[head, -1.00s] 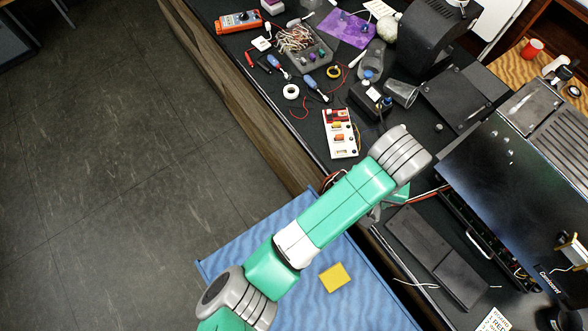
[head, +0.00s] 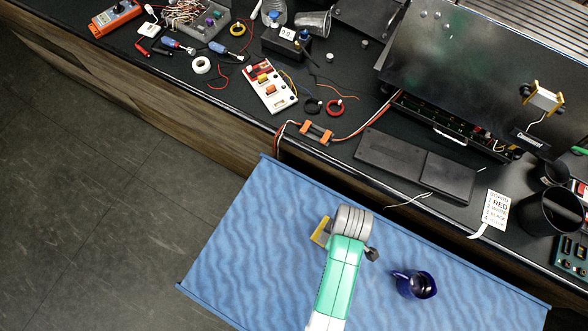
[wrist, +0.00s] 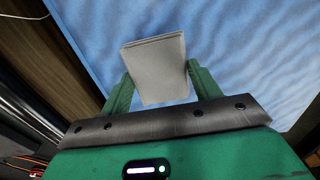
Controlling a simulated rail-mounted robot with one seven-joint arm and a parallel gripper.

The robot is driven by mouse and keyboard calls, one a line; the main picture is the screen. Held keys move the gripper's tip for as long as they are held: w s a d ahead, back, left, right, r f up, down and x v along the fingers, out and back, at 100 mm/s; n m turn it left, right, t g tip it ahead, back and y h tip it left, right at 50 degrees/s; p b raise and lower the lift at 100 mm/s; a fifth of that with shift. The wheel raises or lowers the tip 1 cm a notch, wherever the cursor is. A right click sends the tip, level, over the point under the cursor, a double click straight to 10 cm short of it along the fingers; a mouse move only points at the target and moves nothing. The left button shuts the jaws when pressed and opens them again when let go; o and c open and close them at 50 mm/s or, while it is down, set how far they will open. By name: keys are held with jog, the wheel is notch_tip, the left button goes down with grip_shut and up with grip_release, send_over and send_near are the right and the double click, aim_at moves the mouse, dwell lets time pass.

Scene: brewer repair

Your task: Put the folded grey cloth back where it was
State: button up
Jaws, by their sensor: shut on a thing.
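The folded grey cloth (wrist: 157,60) is a pale, flat, block-like piece in the wrist view. My gripper (wrist: 158,82) is shut on it, with one green finger on each side. The blue wavy-patterned surface shows behind the cloth, and I cannot tell how far below it lies. In the head view my arm reaches over this blue surface (head: 255,225), and its wrist hides the gripper and the cloth.
A yellow square (head: 320,231) lies on the blue surface, partly covered by my arm. A dark blue mug (head: 420,285) stands to the right. The black workbench behind holds a flat dark panel (head: 390,158), an orange connector (head: 316,132) and an opened machine (head: 470,70).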

send_over(291, 210)
jog(key=shift+f, duration=0.7)
jog(key=shift+f+b, duration=0.5)
jog(key=shift+f, duration=1.25)
jog(key=shift+d+f, duration=0.1)
jog(key=shift+f, duration=0.1)
jog(key=o, duration=0.9)
jog(key=shift+o, duration=0.2)
jog(key=shift+r, duration=0.15)
notch_tip(291, 210, up, 12)
jog(key=p, duration=0.1)
jog(key=shift+p, duration=0.4)
jog(key=shift+r, duration=0.1)
